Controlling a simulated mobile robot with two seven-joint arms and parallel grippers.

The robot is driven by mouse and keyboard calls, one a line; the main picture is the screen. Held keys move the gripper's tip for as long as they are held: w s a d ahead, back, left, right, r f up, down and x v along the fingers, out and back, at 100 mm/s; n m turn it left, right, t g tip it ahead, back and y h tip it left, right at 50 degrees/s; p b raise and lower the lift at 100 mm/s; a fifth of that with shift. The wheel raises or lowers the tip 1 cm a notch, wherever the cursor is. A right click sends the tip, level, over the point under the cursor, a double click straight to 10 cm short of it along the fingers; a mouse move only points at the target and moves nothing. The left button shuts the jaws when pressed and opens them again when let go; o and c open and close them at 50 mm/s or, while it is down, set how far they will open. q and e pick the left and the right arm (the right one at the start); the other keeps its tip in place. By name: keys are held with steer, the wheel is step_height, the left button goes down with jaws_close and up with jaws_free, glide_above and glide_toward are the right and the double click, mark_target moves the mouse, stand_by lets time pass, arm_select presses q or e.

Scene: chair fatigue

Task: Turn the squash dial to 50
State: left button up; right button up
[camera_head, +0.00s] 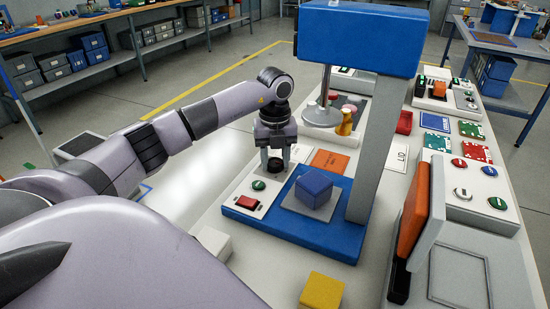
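The squash press has a blue top block (360,38), a grey upright and a blue base (300,232). A white control panel at its left side carries a round black dial (276,166), a green button (259,185) and a red switch (247,202). My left gripper (277,160) points down over the dial, its two fingers apart on either side of it. I cannot tell whether they touch it. The dial's markings are too small to read and partly hidden. A blue cube (313,187) sits on a grey plate on the base. My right gripper is not in view.
A yellow block (321,291) lies on the table in front of the press. An orange panel (413,208) stands tilted at the right. Behind the press are an orange card (328,161), a red block (404,122) and several coloured tiles.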

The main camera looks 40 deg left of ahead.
arm_select(q)
steer(key=c, duration=0.3)
steer(key=shift+r, duration=0.1)
steer(key=m+p, duration=0.1)
steer(key=m, duration=0.4)
steer(key=shift+a+m, duration=0.1)
steer(key=shift+m, duration=0.2)
steer(key=m, duration=0.6)
steer(key=shift+a, duration=0.1)
steer(key=shift+m, duration=0.3)
steer(key=o, duration=1)
steer(key=shift+o, duration=0.2)
